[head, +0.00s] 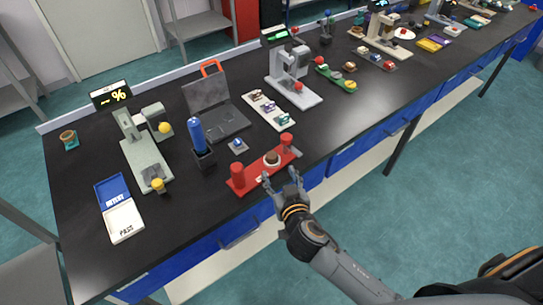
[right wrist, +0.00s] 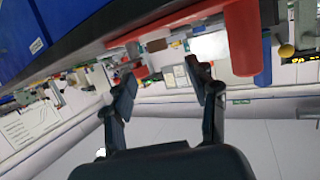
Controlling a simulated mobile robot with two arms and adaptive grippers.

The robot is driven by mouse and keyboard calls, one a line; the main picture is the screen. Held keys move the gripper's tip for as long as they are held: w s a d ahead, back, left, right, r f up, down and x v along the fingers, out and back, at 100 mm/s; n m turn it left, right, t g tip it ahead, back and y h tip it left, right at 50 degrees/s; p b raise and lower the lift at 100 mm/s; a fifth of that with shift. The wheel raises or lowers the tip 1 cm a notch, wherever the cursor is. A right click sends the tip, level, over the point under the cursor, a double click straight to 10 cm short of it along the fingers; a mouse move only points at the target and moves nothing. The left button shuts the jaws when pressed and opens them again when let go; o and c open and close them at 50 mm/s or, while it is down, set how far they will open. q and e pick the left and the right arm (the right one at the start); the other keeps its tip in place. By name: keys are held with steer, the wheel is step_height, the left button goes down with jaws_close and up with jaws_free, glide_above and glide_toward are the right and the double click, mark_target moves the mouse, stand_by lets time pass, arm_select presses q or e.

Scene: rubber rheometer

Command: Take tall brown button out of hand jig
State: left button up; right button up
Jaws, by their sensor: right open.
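The red hand jig (head: 240,184) lies near the front edge of the black bench in the head view, with an upright red post at each end. The brown button (head: 272,156) sits on a pale round seat in the middle of the jig. My right gripper (head: 281,177) is open and empty, just in front of the jig and apart from the button. In the right wrist view my open fingers (right wrist: 163,84) have nothing between them, and red parts of the jig (right wrist: 243,40) show close by. My left gripper is out of view.
A blue cylinder in a black holder (head: 197,135) stands left of the jig, with a small blue-topped piece (head: 237,146) behind it. A white tray (head: 268,110), a laptop-like case (head: 217,110) and a grey device (head: 292,78) stand farther back. Bare bench lies right of the jig.

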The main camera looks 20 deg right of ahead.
mark_target(273, 158)
steer(key=x, duration=0.2)
steer(key=shift+w+a, duration=0.15)
steer(key=shift+w, duration=0.2)
steer(key=shift+w+f, duration=0.1)
steer(key=shift+w, duration=0.25)
steer(key=shift+w+p, duration=0.35)
steer(key=shift+p, duration=0.15)
steer(key=x, duration=0.1)
steer(key=p+x, duration=0.1)
steer(key=x, duration=0.1)
steer(key=shift+w+d+f, duration=0.15)
steer(key=shift+d+f, duration=0.05)
steer(key=shift+d, duration=0.15)
steer(key=shift+w+f, duration=0.2)
steer(key=shift+w, duration=0.2)
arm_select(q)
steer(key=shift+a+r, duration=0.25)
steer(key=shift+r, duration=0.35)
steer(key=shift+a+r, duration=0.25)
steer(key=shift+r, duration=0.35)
arm_select(e)
steer(key=c, duration=1.1)
